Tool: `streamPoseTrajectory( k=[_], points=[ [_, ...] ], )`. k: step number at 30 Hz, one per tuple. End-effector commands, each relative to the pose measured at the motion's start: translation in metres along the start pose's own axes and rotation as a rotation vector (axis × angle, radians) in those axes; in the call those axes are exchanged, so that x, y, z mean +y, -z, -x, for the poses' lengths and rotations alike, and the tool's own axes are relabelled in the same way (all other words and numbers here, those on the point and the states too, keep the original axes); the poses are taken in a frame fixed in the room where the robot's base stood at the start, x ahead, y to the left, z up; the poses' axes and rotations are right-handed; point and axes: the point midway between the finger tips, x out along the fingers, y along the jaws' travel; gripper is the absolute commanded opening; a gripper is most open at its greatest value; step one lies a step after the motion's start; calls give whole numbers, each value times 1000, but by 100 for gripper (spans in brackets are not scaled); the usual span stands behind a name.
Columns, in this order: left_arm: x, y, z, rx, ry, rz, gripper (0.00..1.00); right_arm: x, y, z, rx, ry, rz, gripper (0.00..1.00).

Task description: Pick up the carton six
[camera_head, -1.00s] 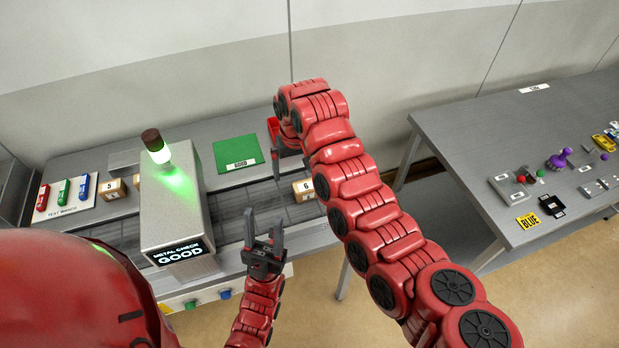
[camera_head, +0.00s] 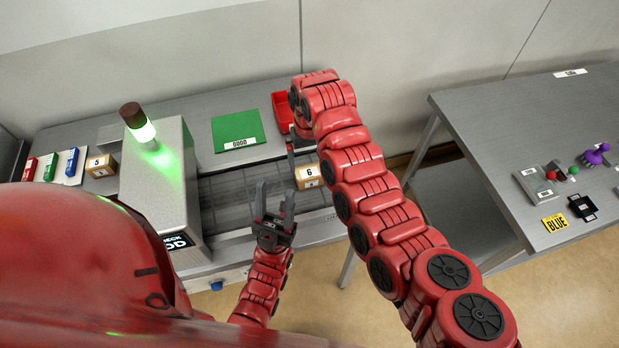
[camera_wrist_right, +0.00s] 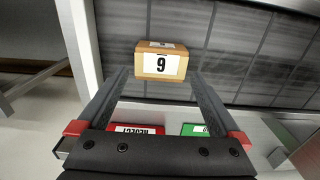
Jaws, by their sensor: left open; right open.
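Carton six (camera_head: 308,175) is a small tan box with a white label, standing at the right end of the conveyor. My right gripper (camera_head: 291,157) is beside it in the head view, largely hidden by my own arm; one dark finger shows just left of the carton. In the right wrist view the carton (camera_wrist_right: 161,66) sits at the fingertips of my open right gripper (camera_wrist_right: 160,78), its numbered face upside down. I cannot tell how far it is between the fingers.
The metal checker (camera_head: 160,175) with its green lamp stands left on the belt, carton five (camera_head: 100,165) beyond it. A second table (camera_head: 480,150) stands right.

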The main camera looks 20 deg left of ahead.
Motion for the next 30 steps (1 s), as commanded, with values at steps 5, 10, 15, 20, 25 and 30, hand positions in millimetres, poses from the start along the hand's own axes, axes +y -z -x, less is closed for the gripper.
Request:
streamPoseTrajectory(
  k=[5, 10, 15, 20, 25, 30],
  points=[
    [0, 0, -1, 0, 0, 0, 50, 0, -1, -14, -6, -1, 2, 100],
    [0, 0, 3, 0, 0, 0, 50, 0, 0, -40, -6, 0, 3, 100],
    [0, -1, 8, 0, 0, 0, 50, 1, 1, -59, -2, 0, 1, 100],
    [0, -1, 7, 0, 0, 0, 50, 1, 2, -58, 0, 0, 1, 100],
    [0, -1, 7, 0, 0, 0, 50, 1, 2, -58, -1, 0, 1, 73],
    [0, -1, 7, 0, 0, 0, 50, 1, 2, -58, 0, 0, 1, 42]
  ],
)
